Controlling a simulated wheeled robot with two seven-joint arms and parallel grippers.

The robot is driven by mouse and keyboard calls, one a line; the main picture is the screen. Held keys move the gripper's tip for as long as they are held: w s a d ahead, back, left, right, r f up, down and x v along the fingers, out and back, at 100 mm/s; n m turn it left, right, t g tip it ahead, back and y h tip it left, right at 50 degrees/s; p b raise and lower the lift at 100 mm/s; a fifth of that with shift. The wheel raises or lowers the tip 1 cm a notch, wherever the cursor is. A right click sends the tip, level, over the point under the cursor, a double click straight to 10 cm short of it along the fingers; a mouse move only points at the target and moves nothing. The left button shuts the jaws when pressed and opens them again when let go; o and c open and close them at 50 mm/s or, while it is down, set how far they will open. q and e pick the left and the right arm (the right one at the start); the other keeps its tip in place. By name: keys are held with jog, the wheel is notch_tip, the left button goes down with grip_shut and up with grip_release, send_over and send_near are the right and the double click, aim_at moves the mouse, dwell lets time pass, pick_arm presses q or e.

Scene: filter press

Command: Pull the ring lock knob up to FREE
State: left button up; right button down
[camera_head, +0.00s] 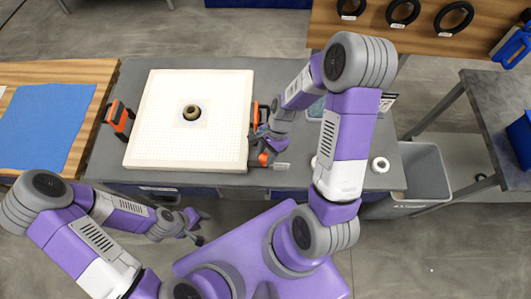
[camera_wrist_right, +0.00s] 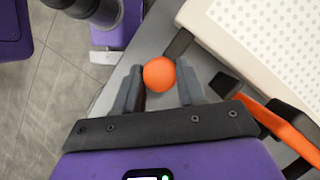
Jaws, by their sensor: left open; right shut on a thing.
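The ring lock knob is a round orange ball (camera_wrist_right: 159,74), seen between the fingers of my right gripper (camera_wrist_right: 160,80) in the right wrist view. The right gripper is shut on it. In the head view the orange knob (camera_head: 263,158) shows at the right front corner of the white perforated plate (camera_head: 220,150), partly covered by my right gripper (camera_head: 268,147). A small pale label (camera_head: 281,166) lies just right of it, too small to read. My left gripper (camera_head: 203,228) is open and empty, in front of the bench's near edge.
Orange and black clamps (camera_head: 120,118) flank the plate, which has a round central port (camera_head: 191,112). A blue sheet (camera_head: 45,125) lies on the wooden table at left. A white ring (camera_head: 380,165) lies on the bench's right end. A grey bin (camera_head: 425,172) stands beyond it.

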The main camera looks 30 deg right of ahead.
jog(key=c, duration=0.7)
grip_release()
jog(key=shift+r, duration=0.1)
jog(key=p+v, duration=0.1)
jog(key=v, duration=0.6)
jog(key=shift+d+r, duration=0.1)
jog(key=shift+r, duration=0.15)
